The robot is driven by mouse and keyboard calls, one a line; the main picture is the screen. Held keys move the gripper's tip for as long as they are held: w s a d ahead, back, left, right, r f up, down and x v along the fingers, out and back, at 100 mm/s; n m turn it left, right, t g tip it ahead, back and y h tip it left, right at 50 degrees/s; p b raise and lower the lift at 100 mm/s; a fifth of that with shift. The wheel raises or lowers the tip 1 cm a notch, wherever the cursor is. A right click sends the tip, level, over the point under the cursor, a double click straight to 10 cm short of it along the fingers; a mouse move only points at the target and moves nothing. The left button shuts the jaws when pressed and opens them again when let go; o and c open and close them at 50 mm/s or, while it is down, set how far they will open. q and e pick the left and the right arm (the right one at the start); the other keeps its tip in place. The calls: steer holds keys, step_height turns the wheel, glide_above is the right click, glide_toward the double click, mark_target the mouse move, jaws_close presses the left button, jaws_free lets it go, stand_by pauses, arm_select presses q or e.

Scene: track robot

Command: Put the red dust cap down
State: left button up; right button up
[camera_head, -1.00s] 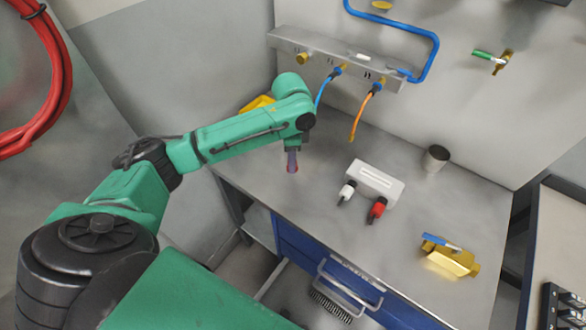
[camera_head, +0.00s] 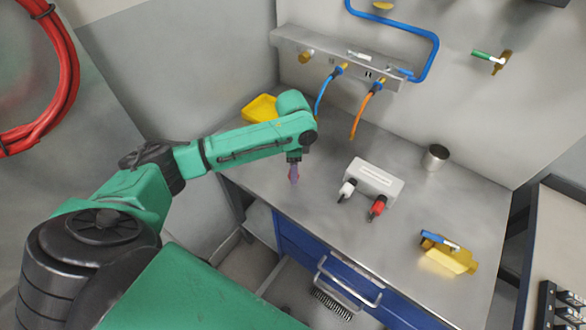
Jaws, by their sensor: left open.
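My left gripper (camera_head: 294,177) points down over the left front part of the grey worktable (camera_head: 318,205). It is open. A small reddish patch, which looks like the red dust cap (camera_head: 292,176), shows at its fingertips. The fingers partly hide it, and I cannot tell whether it touches the tabletop. My right gripper is not in view.
A white box (camera_head: 376,176) with a white and a red connector (camera_head: 377,207) stands right of my gripper. A metal cup (camera_head: 436,158), a yellow block (camera_head: 450,258) and a yellow tray (camera_head: 260,108) are also on the table. Cables hang from a wall rail (camera_head: 335,58).

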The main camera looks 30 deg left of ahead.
arm_select(q)
step_height(320, 180, up, 12)
steer(key=b, duration=0.1)
steer(key=shift+f, duration=0.1)
stand_by(0.4)
